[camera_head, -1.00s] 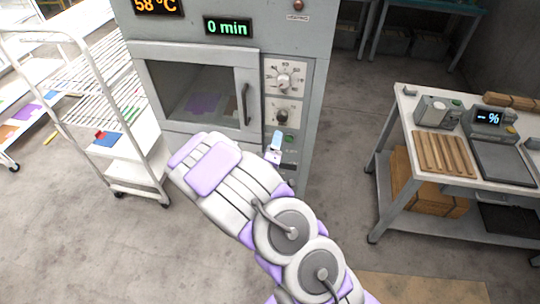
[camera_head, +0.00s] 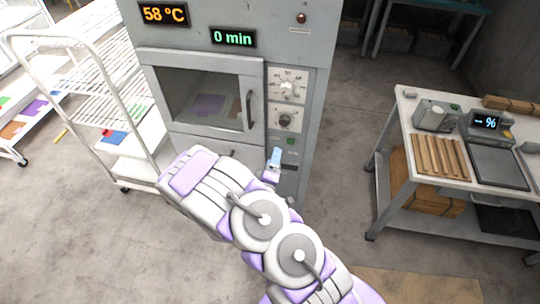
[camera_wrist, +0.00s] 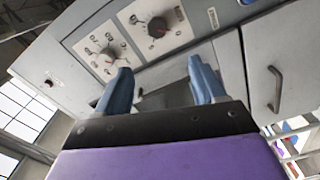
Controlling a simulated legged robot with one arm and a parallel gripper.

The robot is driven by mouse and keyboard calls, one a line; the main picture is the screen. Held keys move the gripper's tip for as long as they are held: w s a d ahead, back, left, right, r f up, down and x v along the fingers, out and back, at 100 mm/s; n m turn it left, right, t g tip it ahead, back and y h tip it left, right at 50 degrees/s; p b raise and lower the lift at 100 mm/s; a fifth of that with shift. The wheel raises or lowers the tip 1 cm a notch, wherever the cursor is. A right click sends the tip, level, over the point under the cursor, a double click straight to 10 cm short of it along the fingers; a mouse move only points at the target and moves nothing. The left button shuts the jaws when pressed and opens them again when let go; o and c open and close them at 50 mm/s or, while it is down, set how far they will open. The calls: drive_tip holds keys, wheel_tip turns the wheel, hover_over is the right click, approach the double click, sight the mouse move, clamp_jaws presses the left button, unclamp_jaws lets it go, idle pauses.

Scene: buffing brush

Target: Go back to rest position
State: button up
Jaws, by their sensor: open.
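My gripper (camera_wrist: 161,88) is open and empty in the wrist view, its two blue fingers apart in front of the oven's control panel. In the head view my gripper (camera_head: 275,160) shows as a small blue tip near the lower part of the panel; most of it is hidden behind my arm. The grey oven (camera_head: 222,143) stands ahead with its windowed door (camera_head: 200,98) closed. Its panel has two dials, the upper dial (camera_head: 288,86) and the lower dial (camera_head: 286,121). The displays read 58 °C and 0 min.
A white wire rack cart (camera_head: 130,145) stands left of the oven. A workbench (camera_head: 400,150) at right holds a wooden slatted board (camera_head: 440,155) and a device with a % display (camera_head: 486,122). The floor between oven and bench is clear.

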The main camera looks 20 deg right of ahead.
drive_tip(key=s+a+r+m+g+y+b, duration=0.3)
drive_tip(key=s+a+r+m+g+y, duration=0.2)
drive_tip(key=s+a+m+g+y, duration=0.5)
drive_tip(key=s+r+n+g, duration=0.1)
drive_tip(key=s+r+g, duration=0.2)
drive_tip(key=s, duration=1)
drive_tip(key=s+r+n+g+b, duration=0.1)
drive_tip(key=s+r+g, duration=0.2)
drive_tip(key=s+r, duration=0.5)
drive_tip(key=s+d, duration=0.1)
drive_tip(key=s, duration=0.4)
drive_tip(key=shift+r+g, duration=0.2)
drive_tip(key=shift+g, duration=0.2)
drive_tip(key=shift+w+a, duration=0.1)
